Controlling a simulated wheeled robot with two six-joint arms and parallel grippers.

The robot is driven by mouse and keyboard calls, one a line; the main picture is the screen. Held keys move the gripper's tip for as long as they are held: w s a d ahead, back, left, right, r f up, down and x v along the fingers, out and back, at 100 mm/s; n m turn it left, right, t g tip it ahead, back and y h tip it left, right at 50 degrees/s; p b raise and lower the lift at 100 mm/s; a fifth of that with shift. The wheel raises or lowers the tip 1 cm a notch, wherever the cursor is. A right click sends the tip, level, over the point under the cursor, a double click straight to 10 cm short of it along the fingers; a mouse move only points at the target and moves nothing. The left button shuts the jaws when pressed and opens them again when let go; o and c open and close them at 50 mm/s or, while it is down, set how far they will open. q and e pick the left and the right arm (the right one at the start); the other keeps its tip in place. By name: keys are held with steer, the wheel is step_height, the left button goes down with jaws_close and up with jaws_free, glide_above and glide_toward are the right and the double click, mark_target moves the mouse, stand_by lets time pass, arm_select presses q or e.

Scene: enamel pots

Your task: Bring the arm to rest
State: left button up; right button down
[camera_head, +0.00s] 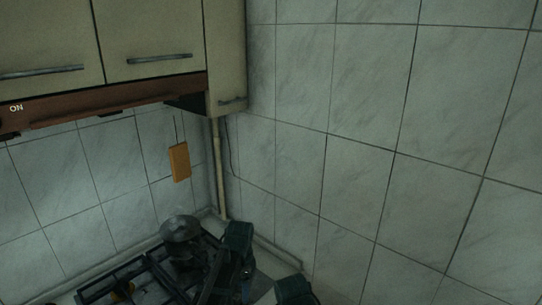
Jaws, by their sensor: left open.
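My left gripper (236,246) shows as a dark shape low in the view, at the right edge of the stove. It is open, and I see nothing held in it. Its fingertips are hard to make out against the dark stove. My right gripper cannot be made out. A dark, rounded metal pot or lid (180,228) is at the back of the stove (125,272), to the left of my left gripper. The dimness hides the details of what lies below it.
Cream wall cabinets (150,40) and a brown hood (105,103) hang above the stove. An orange board (180,161) hangs on the tiled wall (370,130). A pale pipe (218,165) runs down the corner. The space before the right wall is clear higher up.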

arm_select(q)
steer(key=s+d+f+n+b, duration=0.1)
steer(key=s+d+n, duration=0.1)
steer(key=s+n, duration=0.3)
steer(key=s+d+f+n+b, duration=0.2)
steer(key=s+n, duration=0.2)
steer(key=s, duration=1)
steer(key=shift+f+n+y, duration=0.3)
steer(key=shift+n+y, duration=0.1)
steer(key=shift+d, duration=0.1)
